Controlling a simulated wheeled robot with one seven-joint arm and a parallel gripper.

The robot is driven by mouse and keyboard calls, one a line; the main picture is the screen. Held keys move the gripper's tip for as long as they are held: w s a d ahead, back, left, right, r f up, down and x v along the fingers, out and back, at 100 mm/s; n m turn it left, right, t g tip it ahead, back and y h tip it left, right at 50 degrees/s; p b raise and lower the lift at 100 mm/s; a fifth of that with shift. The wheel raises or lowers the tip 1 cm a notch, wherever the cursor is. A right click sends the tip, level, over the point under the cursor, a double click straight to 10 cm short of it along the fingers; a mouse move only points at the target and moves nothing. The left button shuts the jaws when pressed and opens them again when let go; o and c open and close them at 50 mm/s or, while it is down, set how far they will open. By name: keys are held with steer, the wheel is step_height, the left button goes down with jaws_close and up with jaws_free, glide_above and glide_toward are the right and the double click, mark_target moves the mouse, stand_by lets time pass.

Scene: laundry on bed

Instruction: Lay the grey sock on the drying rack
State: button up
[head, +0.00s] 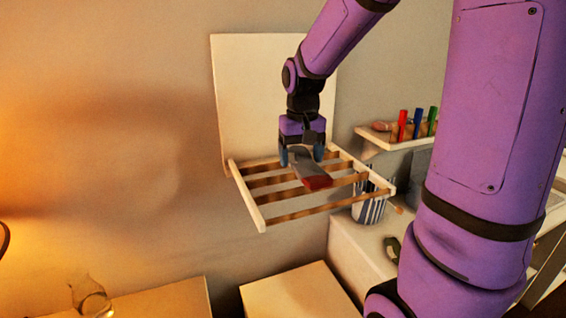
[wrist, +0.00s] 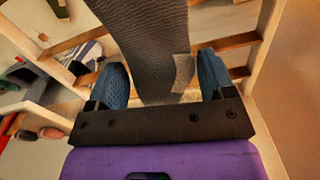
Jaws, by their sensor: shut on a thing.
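The grey sock (head: 306,163) has a dark red end and hangs from my gripper (head: 301,156) over the drying rack. The rack has white side rails (head: 246,203) and several brown wooden slats, and folds out from a white wall panel. In the wrist view, my gripper (wrist: 163,82) has its blue fingers on either side of the grey ribbed sock (wrist: 150,40), shut on it. Rack slats (wrist: 236,41) show behind it. I cannot tell whether the sock's lower end touches the slats.
A small shelf (head: 372,140) with red, blue and green items is right of the rack. A striped container (head: 369,209) stands below the rack's right side, on a white surface. A glass vessel (head: 91,298) is at lower left.

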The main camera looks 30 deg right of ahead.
steer(key=w+a+f, duration=0.1)
steer(key=w+f, duration=0.3)
steer(key=w, duration=0.2)
stand_by(0.3)
steer(key=shift+a+f, duration=0.1)
steer(key=shift+f, duration=0.1)
steer(key=o, duration=0.9)
step_height(320, 180, up, 11)
steer(key=shift+s+a+r+n+t, duration=0.6)
steer(key=shift+s+a+t, duration=0.4)
steer(key=shift+s, duration=2.95)
steer(key=shift+s+a+r+n+t, duration=0.35)
steer(key=shift+s+a+n+t, duration=0.65)
steer(key=shift+s, duration=2.95)
steer(key=shift+s+a+r+n+t, duration=0.45)
steer(key=shift+s+a, duration=0.85)
steer(key=shift+s, duration=2.65)
